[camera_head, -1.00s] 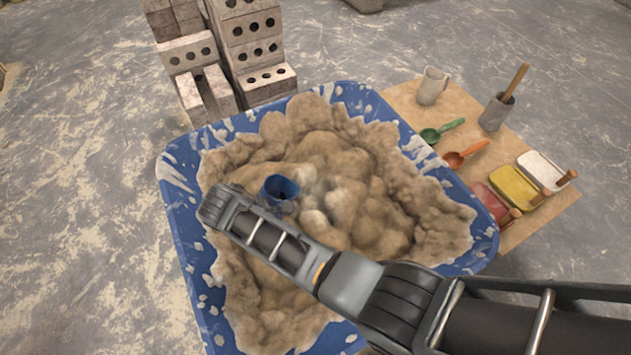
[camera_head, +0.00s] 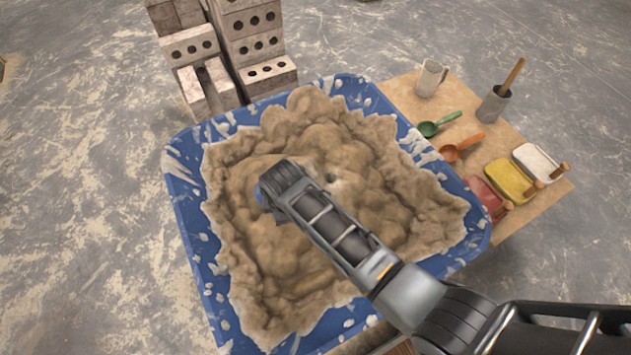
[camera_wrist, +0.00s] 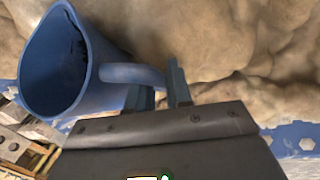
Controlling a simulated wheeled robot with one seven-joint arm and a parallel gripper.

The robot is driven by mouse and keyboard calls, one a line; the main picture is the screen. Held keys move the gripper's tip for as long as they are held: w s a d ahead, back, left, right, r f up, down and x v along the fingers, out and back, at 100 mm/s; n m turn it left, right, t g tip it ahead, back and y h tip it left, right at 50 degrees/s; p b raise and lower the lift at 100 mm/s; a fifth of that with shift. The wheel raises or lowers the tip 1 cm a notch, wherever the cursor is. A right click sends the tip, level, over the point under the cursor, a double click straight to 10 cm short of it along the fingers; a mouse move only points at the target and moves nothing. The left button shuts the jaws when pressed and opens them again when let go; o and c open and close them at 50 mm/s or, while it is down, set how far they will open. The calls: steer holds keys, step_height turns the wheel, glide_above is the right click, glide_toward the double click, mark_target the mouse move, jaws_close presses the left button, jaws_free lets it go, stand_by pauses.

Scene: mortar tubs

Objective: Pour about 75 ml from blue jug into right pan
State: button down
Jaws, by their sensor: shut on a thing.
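The blue jug (camera_wrist: 52,68) fills the left of the wrist view, with its open mouth toward the camera. I see its inner wall with a dark patch, but cannot tell how much it holds. My gripper (camera_wrist: 162,88) is shut on the jug's handle (camera_wrist: 130,74). In the head view my arm hides nearly all of the jug, and only a bit of blue (camera_head: 262,196) shows beside the wrist, over the mortar. No pan that I can clearly name as the right pan is in view.
A large blue tub (camera_head: 182,160) heaped with lumpy mortar (camera_head: 340,140) lies beneath my arm. At right, a board (camera_head: 400,92) holds a clear jug (camera_head: 431,78), a grey pot (camera_head: 494,104), green and orange scoops, and red, yellow and white trays. Blocks (camera_head: 250,45) stand behind.

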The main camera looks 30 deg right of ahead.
steer(key=shift+d+r+t+y+b, duration=0.1)
steer(key=shift+r+t+y+b, duration=0.45)
steer(key=shift+r+t+y, duration=0.7)
stand_by(2.5)
steer(key=shift+f+g, duration=0.15)
steer(key=shift+g, duration=0.3)
steer(key=shift+w+a+f+g+h+p, duration=0.1)
steer(key=shift+a+f+g+h+p, duration=0.2)
steer(key=shift+h+p, duration=0.25)
steer(key=shift+f+h, duration=0.5)
steer(key=shift+d+f+g+h, duration=0.15)
steer(key=shift+f+g+h, duration=0.15)
steer(key=shift+f, duration=0.05)
steer(key=shift+f+n+g+h, duration=0.3)
steer(key=shift+f+h, duration=0.35)
steer(key=shift+h, duration=0.35)
steer(key=shift+a+f+b, duration=0.1)
steer(key=shift+a+b, duration=0.1)
steer(key=shift+b, duration=0.1)
